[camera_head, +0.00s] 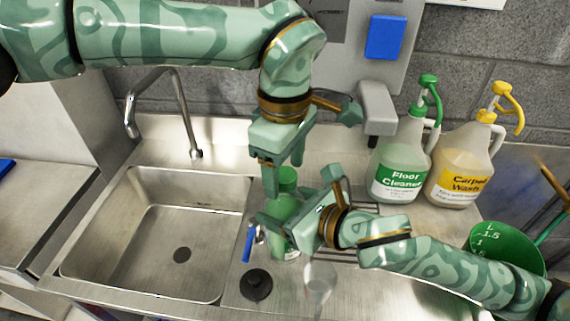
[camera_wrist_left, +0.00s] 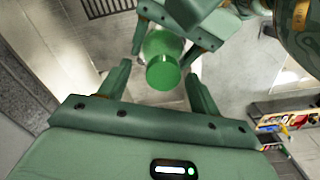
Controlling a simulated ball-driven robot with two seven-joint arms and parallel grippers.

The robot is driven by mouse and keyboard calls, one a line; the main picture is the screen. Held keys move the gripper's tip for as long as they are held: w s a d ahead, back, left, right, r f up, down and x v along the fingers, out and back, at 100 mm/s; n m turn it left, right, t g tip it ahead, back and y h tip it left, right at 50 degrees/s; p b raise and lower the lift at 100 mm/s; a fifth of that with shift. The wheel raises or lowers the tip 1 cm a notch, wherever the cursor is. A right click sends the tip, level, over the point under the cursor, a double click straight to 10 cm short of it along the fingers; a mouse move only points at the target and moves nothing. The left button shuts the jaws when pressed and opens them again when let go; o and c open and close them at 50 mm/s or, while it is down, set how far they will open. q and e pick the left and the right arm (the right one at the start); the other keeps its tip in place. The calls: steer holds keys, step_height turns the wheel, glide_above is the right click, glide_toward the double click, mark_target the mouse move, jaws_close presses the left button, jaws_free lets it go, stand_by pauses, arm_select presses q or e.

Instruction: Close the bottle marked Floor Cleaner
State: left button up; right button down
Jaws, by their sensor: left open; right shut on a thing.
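A small green spray-type bottle body (camera_head: 284,208) stands upright in front of the wall by the sink; it also shows in the left wrist view (camera_wrist_left: 160,45). A green cap (camera_head: 287,178) is at its top and faces the left wrist camera (camera_wrist_left: 163,73); I cannot tell how tightly it sits. My right gripper (camera_head: 300,213) is shut on the bottle body and hides much of its label. My left gripper (camera_head: 283,170) is open above, its fingers on either side of the cap, apart from it. A large pump jug (camera_head: 401,165) at the back reads "Floor Cleaner".
A yellow-pump jug marked "Carpet Wash" (camera_head: 461,170) stands right of the Floor Cleaner jug. A steel sink (camera_head: 150,240) with a tap (camera_head: 185,105) is at left. A black round object (camera_head: 256,284) lies in front. A green measuring bucket (camera_head: 507,248) is at right.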

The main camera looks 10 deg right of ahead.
arm_select(q)
steer(key=shift+r, duration=0.15)
step_height(320, 180, up, 12)
stand_by(0.3)
stand_by(0.5)
